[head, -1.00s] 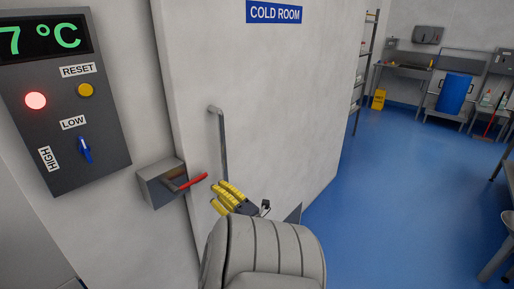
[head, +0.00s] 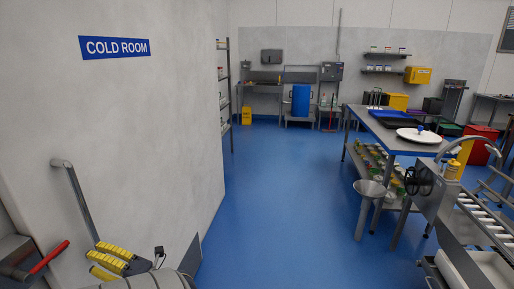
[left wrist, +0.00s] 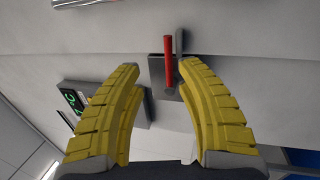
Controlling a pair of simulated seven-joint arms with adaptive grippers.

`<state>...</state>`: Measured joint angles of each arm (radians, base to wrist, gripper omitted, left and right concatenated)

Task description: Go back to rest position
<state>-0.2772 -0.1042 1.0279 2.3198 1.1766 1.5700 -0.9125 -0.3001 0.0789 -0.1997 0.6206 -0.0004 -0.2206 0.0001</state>
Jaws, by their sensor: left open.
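My left gripper (head: 97,258), with yellow ribbed fingers, is at the lower left of the head view, in front of the cold room door (head: 150,150). In the left wrist view its fingers (left wrist: 158,68) are spread apart with nothing between them. The red lever (head: 48,257) on its grey wall bracket is left of the gripper in the head view. In the wrist view the red lever (left wrist: 168,60) shows beyond the fingertips, apart from them. My right gripper is not in view.
A grey door handle (head: 76,200) stands close to the left gripper. The blue floor (head: 285,200) is clear in the middle. A blue-edged table (head: 400,148) holds trays and a white round lid at the right. A steel bench (head: 445,205) with rollers stands at front right.

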